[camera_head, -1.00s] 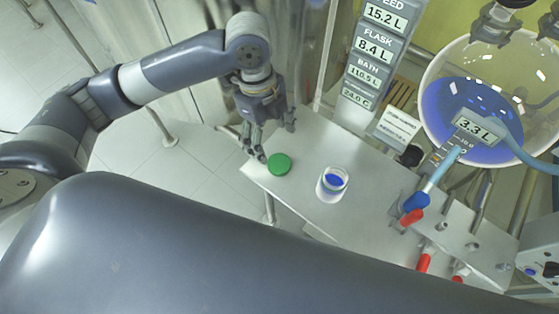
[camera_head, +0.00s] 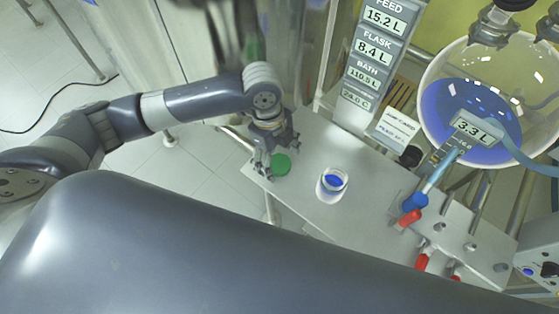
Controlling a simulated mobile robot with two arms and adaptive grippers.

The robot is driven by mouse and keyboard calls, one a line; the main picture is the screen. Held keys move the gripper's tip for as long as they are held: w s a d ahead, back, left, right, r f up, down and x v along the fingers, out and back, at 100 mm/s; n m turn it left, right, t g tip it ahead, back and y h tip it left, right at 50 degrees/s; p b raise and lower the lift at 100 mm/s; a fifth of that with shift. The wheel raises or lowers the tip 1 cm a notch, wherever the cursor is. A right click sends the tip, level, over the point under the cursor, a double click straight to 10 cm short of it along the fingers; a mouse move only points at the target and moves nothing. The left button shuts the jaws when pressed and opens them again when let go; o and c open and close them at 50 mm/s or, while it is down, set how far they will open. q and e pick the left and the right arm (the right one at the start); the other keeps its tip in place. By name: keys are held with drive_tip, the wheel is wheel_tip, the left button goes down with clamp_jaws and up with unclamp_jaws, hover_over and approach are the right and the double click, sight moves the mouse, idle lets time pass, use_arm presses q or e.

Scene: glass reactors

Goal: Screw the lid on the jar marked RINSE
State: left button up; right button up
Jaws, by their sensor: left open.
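The green lid (camera_head: 282,165) lies on the grey shelf near its left corner. The open jar (camera_head: 333,181), a small clear one with blue contents, stands upright on the shelf to the right of the lid. Its marking cannot be read from here. My left gripper (camera_head: 279,165) is open and points down over the lid, with its fingers on either side of it and partly covering it. Whether the fingers touch the lid cannot be told. My right gripper is not in view.
The metal shelf (camera_head: 320,225) is clear around the jar. A display column (camera_head: 375,50) and a card (camera_head: 398,130) stand behind. A round glass vessel with blue liquid (camera_head: 465,115) is at the right, above red-handled valves (camera_head: 408,219). My own arm link fills the lower front.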

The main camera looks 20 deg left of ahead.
use_arm(q)
drive_tip(key=shift+f, duration=0.4)
drive_tip(key=c, duration=0.8)
drive_tip(key=shift+r, duration=0.15)
